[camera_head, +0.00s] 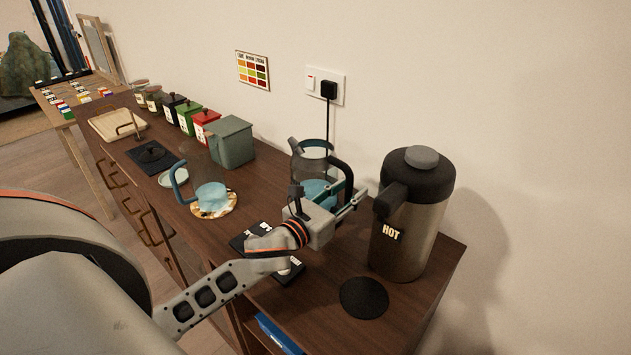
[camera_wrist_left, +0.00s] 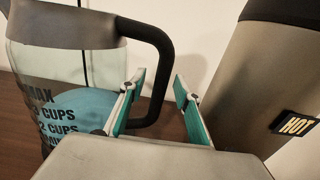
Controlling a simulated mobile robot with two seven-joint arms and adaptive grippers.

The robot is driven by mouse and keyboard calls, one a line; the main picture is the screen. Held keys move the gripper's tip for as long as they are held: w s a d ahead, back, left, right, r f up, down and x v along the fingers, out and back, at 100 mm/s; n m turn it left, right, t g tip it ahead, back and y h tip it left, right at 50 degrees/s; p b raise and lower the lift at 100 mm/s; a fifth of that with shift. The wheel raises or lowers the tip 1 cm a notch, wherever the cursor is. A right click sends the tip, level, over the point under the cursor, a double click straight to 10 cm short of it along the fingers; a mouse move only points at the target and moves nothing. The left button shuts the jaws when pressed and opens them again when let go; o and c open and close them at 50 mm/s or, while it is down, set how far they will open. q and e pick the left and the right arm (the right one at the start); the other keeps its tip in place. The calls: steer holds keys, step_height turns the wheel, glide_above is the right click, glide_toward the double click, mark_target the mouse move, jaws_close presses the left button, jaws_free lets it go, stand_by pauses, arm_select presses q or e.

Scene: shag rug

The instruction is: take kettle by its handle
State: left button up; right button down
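The kettle (camera_head: 315,152) is a clear glass jug with blue at its base and a black loop handle (camera_head: 345,170). It stands upright on the sideboard near the wall. In the left wrist view the kettle (camera_wrist_left: 60,75) fills the left side, with its handle (camera_wrist_left: 160,45) reaching toward the middle. My left gripper (camera_head: 343,200) is at the handle. In the left wrist view its teal-padded fingers (camera_wrist_left: 158,82) are apart, one on each side of the handle's upright part; contact is not clear. My right gripper is not in view.
A steel urn marked HOT (camera_head: 412,235) stands close to the right of the gripper. A black round mat (camera_head: 363,298) lies before it. A second glass jug (camera_head: 207,170) with a blue handle stands left on a patterned mat. Several canisters (camera_head: 190,117) line the back.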

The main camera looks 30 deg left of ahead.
arm_select(q)
jaws_close()
steer(key=shift+r, duration=0.2)
steer(key=shift+r, duration=0.1)
